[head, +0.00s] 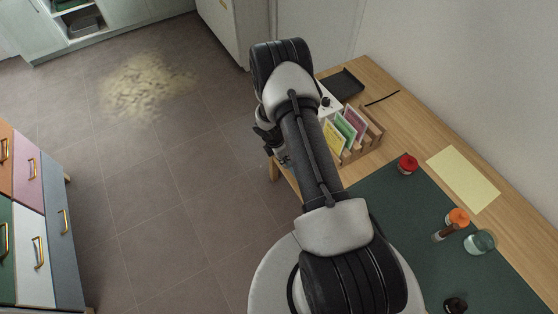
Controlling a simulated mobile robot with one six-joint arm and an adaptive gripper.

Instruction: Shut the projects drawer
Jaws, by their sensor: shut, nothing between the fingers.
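A chest with coloured drawer fronts stands at the left edge of the head view: orange (5,175), pink (27,185), blue-grey (62,255), green (6,285) and white (28,275). Each has a brass handle. No label is readable, so I cannot tell which is the projects drawer. The visible fronts look about flush; the chest is cut off by the picture edge. My gripper (283,158) is shut and empty, partly hidden by my arm, left of the desk and well apart from the chest.
A wooden desk (425,130) with a green mat (400,205) fills the right, holding a file rack (370,140), a red-lidded jar (408,164), a yellow sheet (462,178) and a glass (480,242). Open tiled floor (165,200) lies between chest and desk. A white cabinet (222,30) stands behind.

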